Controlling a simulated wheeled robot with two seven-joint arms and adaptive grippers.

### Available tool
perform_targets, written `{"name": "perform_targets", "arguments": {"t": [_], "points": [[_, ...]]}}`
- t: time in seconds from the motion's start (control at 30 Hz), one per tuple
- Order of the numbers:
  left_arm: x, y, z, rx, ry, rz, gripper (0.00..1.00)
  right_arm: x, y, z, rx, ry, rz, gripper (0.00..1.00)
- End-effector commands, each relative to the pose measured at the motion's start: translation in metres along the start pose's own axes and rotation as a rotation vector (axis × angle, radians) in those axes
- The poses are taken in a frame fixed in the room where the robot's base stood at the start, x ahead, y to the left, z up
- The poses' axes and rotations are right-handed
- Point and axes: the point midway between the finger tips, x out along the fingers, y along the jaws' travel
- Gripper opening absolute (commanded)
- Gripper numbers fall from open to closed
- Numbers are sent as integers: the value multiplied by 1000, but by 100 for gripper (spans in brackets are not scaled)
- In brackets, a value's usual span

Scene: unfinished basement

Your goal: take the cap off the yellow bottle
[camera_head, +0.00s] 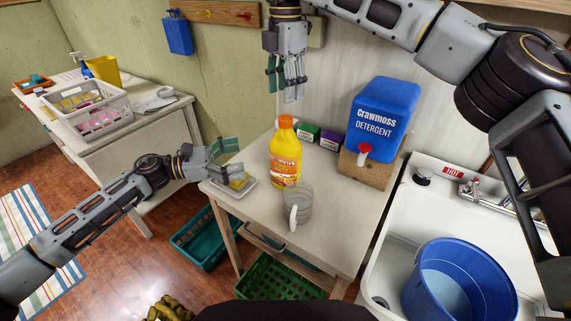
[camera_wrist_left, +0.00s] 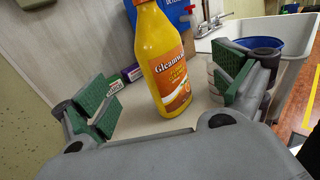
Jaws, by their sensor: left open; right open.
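The yellow bottle (camera_head: 285,160) stands upright on the white table (camera_head: 335,235), its orange cap (camera_head: 285,121) on top. My left gripper (camera_head: 236,165) is open and empty, to the left of the bottle and apart from it.
A clear measuring cup (camera_head: 298,206) stands in front of the bottle. A soap dish (camera_head: 236,190) lies beneath my left gripper. A green box (camera_head: 308,132), a purple box (camera_head: 331,139) and a blue detergent container (camera_head: 382,112) stand behind. A sink with a blue bucket (camera_head: 458,285) is at right.

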Motion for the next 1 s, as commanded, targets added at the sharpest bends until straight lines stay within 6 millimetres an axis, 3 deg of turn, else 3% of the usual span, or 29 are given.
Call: {"name": "perform_targets", "arguments": {"t": [0.37,1.0], "points": [[15,0,1,0,-2,0,97,0,0,0,0,0,0,51],[82,0,1,2,-1,-1,97,0,0,0,0,0,0,51]]}}
